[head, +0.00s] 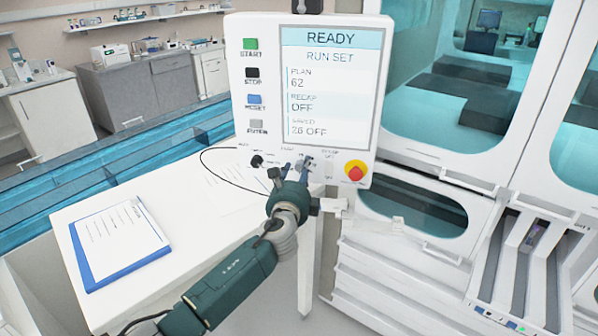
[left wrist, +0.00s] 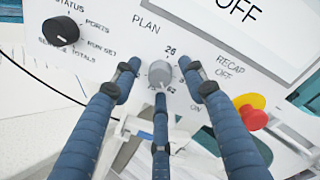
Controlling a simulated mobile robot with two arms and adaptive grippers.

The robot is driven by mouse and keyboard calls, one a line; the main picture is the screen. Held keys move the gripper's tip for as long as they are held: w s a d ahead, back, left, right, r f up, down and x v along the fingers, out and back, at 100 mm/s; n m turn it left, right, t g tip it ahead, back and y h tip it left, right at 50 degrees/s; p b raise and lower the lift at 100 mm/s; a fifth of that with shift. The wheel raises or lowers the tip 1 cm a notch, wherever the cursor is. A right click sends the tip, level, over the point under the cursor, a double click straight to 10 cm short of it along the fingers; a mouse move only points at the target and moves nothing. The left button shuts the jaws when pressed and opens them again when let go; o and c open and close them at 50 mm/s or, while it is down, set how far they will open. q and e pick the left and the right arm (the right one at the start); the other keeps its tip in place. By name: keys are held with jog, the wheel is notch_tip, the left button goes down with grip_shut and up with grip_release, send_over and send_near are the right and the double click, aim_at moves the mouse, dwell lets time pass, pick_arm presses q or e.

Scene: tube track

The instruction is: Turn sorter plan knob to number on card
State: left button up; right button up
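The sorter panel (head: 265,110) carries a screen (head: 325,95) that reads READY, RUN SET, PLAN 62, RECAP OFF, SAVED 26 OFF. The grey plan knob (left wrist: 160,73) is under the PLAN label in the left wrist view, with 26 printed above it and 62 below right. Its pointer direction is too small to tell. My left gripper (head: 297,167) is at the panel's lower edge. In the left wrist view its fingers (left wrist: 160,68) are spread around the knob, with gaps at both sides. I cannot make out the card's number. My right gripper is out of view.
A black selector knob (left wrist: 60,31) is left of the plan knob, and a red emergency button (head: 355,172) on yellow is to its right. A blue clipboard (head: 90,262) with a sheet and loose papers (head: 238,185) lie on the white table (head: 210,262).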

pick_arm(q)
jog(key=s+a, duration=0.1)
jog(key=s, duration=1.1)
jog(key=shift+a+r, duration=0.25)
jog(key=shift+a, duration=0.15)
jog(key=shift+w, duration=0.1)
